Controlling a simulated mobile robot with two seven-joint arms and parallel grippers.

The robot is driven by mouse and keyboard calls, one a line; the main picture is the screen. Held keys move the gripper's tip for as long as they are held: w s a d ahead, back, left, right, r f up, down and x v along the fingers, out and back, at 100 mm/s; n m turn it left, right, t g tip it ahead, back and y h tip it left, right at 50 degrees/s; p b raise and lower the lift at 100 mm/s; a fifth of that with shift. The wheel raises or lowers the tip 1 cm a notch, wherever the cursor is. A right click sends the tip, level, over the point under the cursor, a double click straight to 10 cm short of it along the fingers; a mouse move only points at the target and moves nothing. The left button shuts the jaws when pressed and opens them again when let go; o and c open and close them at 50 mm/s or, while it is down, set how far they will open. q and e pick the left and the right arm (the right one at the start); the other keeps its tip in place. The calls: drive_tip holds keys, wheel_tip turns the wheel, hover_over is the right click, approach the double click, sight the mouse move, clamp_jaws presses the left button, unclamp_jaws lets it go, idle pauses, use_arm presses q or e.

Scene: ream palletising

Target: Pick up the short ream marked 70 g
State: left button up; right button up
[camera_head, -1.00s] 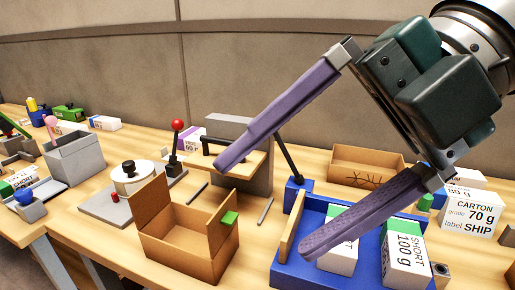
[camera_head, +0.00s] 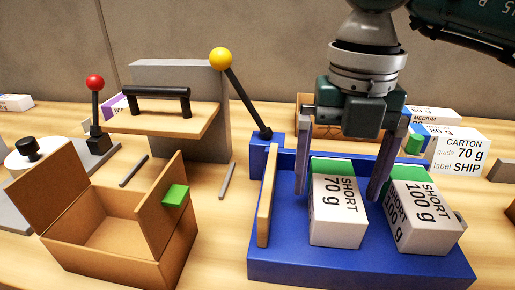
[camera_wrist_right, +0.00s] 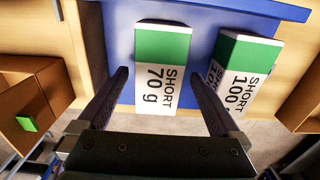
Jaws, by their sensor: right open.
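The short ream marked 70 g (camera_head: 337,215) is a white block with a green end band, lying label up on the blue tray (camera_head: 350,268). It also shows in the right wrist view (camera_wrist_right: 162,75). My right gripper (camera_head: 337,194) points down over the tray, open, with one finger toward each long side of this ream. In the right wrist view the ream shows between the two open fingers (camera_wrist_right: 162,85), with a gap on both sides. Whether the fingertips reach below its top is unclear. My left gripper is out of view.
A short ream marked 100 g (camera_head: 420,215) lies just right, close to my right finger. A wooden bar (camera_head: 267,195) stands at the tray's left, with a yellow-knobbed lever (camera_head: 245,95) behind. An open cardboard box (camera_head: 120,255) is left.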

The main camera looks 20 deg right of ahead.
drive_tip(key=shift+w+f, duration=0.1)
drive_tip(key=shift+f, duration=0.8)
drive_tip(key=shift+c, duration=0.4)
clamp_jaws()
